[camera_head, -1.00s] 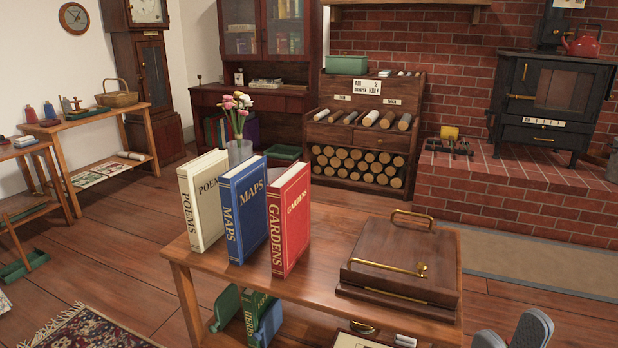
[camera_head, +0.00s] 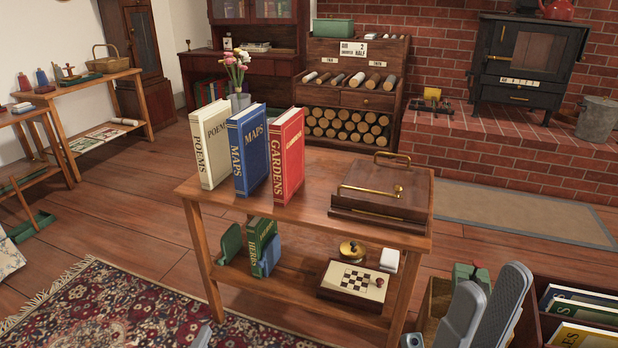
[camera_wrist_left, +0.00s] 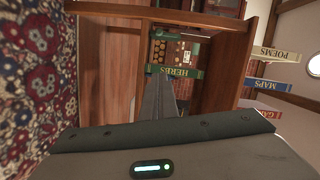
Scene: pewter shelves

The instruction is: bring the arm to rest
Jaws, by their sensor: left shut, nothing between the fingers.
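My left gripper (camera_head: 203,336) shows only as a small grey tip at the bottom edge of the head view. In the left wrist view its fingers (camera_wrist_left: 160,98) are shut together and empty.
POEMS (camera_head: 210,145), MAPS (camera_head: 248,150) and GARDENS (camera_head: 286,155) stand on the wooden table (camera_head: 310,217) beside a brown box (camera_head: 383,193). A chessboard box (camera_head: 355,283) is on the lower shelf. A crate of books (camera_head: 580,310) is at lower right. The rug (camera_head: 130,305) is clear.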

